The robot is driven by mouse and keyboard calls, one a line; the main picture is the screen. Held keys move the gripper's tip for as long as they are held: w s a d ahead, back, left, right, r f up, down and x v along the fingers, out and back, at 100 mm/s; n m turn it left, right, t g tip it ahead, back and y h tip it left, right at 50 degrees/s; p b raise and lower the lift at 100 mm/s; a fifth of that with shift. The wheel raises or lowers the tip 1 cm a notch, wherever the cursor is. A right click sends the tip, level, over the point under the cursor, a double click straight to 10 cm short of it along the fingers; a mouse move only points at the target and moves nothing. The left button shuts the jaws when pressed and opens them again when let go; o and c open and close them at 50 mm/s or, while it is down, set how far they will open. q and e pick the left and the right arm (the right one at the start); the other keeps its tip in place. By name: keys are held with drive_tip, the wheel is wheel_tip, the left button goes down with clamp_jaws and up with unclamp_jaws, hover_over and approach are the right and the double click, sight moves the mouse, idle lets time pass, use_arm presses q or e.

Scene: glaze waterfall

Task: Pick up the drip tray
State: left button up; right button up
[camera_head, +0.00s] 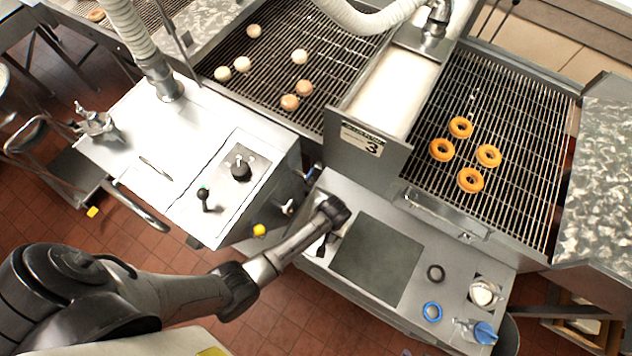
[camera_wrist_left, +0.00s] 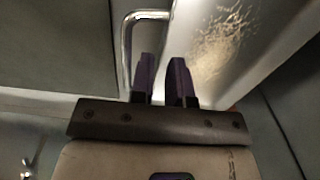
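In the left wrist view, a bent metal bar handle (camera_wrist_left: 128,45) stands just past my left gripper (camera_wrist_left: 163,68). The gripper's two dark purple fingers are apart, with a narrow gap and nothing clearly held between them. The handle's left leg is beside the left finger; whether the bar passes between the fingers is unclear. A shiny metal surface lies to the right of the fingers. In the head view my left wrist is over the left end of the front counter, and its fingers are hidden. I cannot clearly make out the drip tray there. My right gripper is not in view.
Several doughnuts lie on the right wire conveyor (camera_head: 500,110). A control box (camera_head: 222,185) stands left of my wrist.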

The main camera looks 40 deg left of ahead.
use_arm(q)
drive_tip(key=shift+f, duration=1)
drive_tip(key=shift+c, duration=0.2)
clamp_jaws()
